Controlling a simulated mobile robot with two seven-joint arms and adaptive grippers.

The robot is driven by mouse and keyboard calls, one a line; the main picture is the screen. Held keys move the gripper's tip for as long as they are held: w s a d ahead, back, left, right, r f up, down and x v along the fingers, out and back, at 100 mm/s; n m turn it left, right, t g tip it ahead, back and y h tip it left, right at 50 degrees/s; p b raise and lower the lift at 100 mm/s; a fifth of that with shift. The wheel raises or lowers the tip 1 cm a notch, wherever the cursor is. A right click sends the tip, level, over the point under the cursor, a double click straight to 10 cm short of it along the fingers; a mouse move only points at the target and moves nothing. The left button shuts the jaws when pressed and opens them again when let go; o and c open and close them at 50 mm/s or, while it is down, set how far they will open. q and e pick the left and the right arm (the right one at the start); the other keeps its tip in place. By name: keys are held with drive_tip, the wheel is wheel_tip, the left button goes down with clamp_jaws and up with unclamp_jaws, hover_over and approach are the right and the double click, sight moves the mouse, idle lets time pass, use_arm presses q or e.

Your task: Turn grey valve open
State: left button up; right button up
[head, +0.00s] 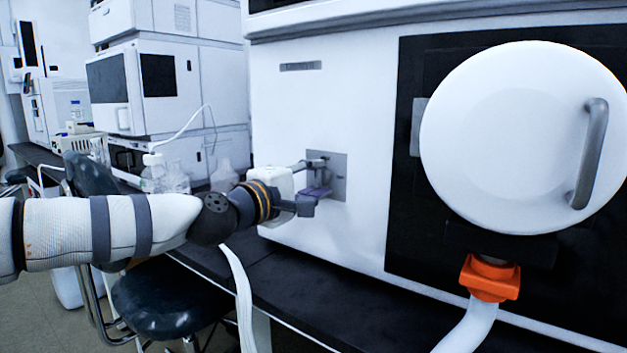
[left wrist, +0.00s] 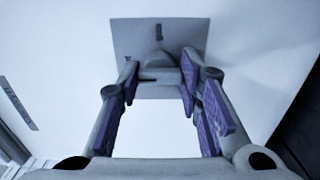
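The grey valve (left wrist: 159,75) is a short bar on a square grey plate (left wrist: 190,30), seen ahead in the left wrist view. In the head view the plate (head: 340,168) is on the front of a white machine, and my gripper partly covers the valve. My left gripper (head: 316,178) is at the valve. Its purple-padded fingers (left wrist: 160,72) are apart, one on each side of the bar. I cannot tell whether they touch it. My right gripper is not in view.
Right of the valve, a round white door (head: 510,140) with a grey handle (head: 590,153) stands on a black panel. An orange fitting (head: 490,278) with a white hose is below it. The dark bench (head: 310,295) runs beneath, with a dark stool (head: 165,298) in front.

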use_arm(q)
drive_tip(key=c, duration=0.3)
drive_tip(key=shift+c, duration=0.2)
drive_tip(key=m, duration=0.5)
drive_tip(key=shift+b, duration=0.3)
drive_tip(key=m, duration=0.3)
drive_tip(key=shift+m, duration=0.3)
drive_tip(key=m+p, duration=0.1)
drive_tip(key=m, duration=0.3)
drive_tip(key=shift+r, duration=0.1)
drive_tip(key=shift+m+p, duration=0.9)
drive_tip(key=shift+m, duration=1.8)
